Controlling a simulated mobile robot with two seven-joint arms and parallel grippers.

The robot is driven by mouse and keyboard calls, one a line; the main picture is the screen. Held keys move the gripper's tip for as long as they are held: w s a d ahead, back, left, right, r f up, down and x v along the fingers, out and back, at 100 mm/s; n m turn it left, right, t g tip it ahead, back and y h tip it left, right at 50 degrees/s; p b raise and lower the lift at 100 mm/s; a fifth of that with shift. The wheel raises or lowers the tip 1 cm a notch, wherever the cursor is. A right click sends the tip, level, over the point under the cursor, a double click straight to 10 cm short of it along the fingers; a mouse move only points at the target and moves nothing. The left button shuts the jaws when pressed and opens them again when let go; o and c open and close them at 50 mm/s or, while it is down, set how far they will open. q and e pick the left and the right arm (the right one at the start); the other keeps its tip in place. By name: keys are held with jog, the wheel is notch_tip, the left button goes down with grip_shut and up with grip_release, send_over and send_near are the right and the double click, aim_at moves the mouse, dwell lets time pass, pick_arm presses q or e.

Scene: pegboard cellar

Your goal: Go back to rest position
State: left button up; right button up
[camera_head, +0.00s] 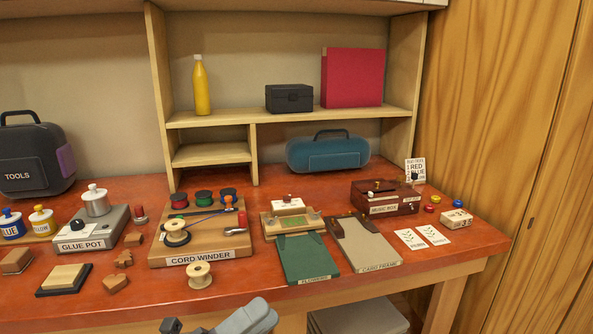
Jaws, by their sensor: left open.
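My left gripper (212,324) shows only in part at the bottom edge of the head view, in front of the table's front edge. It is open, and I see nothing between its fingers. The rest of its arm is cut off by the frame. It is apart from the things on the red-brown workbench (330,225). My right gripper is not in view.
Near the front edge lie a wooden spool (200,275), the cord winder (207,250), a green folder (308,258) and a grey card frame (367,245). The glue pot (93,240) and tool case (35,160) stand left. A music box (385,198) stands right.

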pick_arm(q)
jog(key=s+a+f+n+t+y, duration=0.15)
jog(key=a+f+n+y, duration=0.25)
jog(key=f+n+y, duration=0.45)
jog(key=a+f+n+t+y, duration=0.3)
jog(key=a+f+n+y, duration=0.25)
jog(key=n, duration=0.65)
jog(key=s+a+f+n+g+y+p, duration=0.1)
jog(key=s+a+f+n+g+y, duration=0.2)
jog(key=s+f+n, duration=0.7)
notch_tip(320, 180, down, 5)
jog(key=s+a+g, duration=0.2)
jog(key=g, duration=0.1)
jog(key=shift+s+r, duration=0.15)
jog(key=shift+s, duration=0.1)
